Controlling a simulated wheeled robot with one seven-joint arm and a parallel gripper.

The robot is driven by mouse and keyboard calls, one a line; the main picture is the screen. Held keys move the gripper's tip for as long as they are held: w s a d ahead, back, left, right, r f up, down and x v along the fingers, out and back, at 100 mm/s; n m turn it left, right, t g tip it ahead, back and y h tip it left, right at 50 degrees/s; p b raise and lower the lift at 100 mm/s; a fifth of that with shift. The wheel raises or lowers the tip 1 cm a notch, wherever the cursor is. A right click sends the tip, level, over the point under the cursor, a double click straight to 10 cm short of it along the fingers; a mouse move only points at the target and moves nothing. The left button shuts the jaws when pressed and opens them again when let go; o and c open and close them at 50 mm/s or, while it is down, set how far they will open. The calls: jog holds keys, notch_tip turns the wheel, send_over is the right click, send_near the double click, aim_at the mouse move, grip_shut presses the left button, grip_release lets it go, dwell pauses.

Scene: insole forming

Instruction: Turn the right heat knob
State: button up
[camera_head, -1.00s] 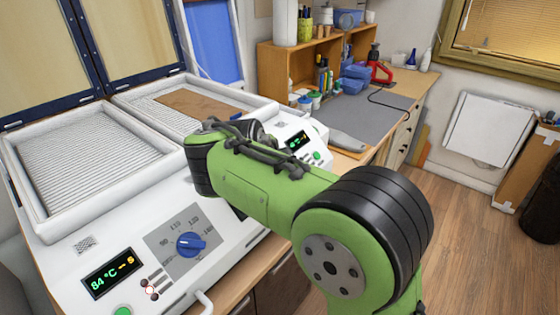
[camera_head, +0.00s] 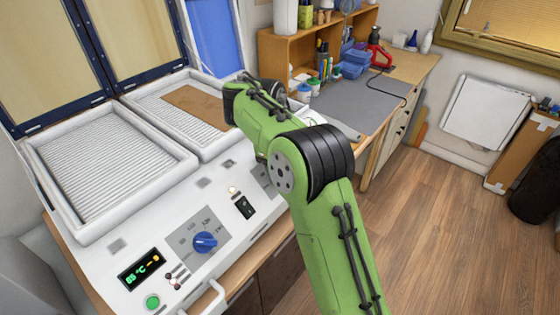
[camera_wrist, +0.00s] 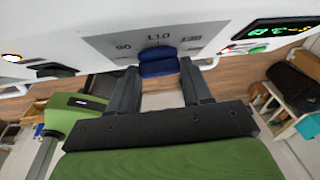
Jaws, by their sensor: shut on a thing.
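The right heat knob (camera_wrist: 157,62) is blue and sits between the two dark fingers of my gripper (camera_wrist: 160,70) in the wrist view. My gripper is shut on it. The grey dial plate (camera_wrist: 112,42) behind it shows 90 and 110. In the head view my green arm hides the right knob and my gripper. The left heat knob (camera_head: 205,241), also blue, stands free on the white machine's front panel (camera_head: 100,255).
A lit green display (camera_wrist: 285,27) is right of the knob in the wrist view. The left display (camera_head: 141,268) and a green button (camera_head: 152,301) are on the panel. A brown sheet (camera_head: 198,107) lies on the right bed. A workbench (camera_head: 365,105) stands behind.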

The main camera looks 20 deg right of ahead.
jog(key=shift+d+f+m+g+y+p, duration=0.1)
jog(key=shift+m+g+y+p, duration=0.4)
jog(key=shift+m+p, duration=0.15)
jog(key=o, duration=1.1)
jog(key=shift+w, duration=0.1)
jog(key=shift+c, duration=0.2)
notch_tip(320, 180, up, 16)
jog(key=w+p, duration=0.1)
jog(key=p, duration=0.7)
jog(key=shift+w+a+f, duration=0.15)
jog(key=shift+w+a, duration=0.15)
jog(key=shift+a, duration=0.15)
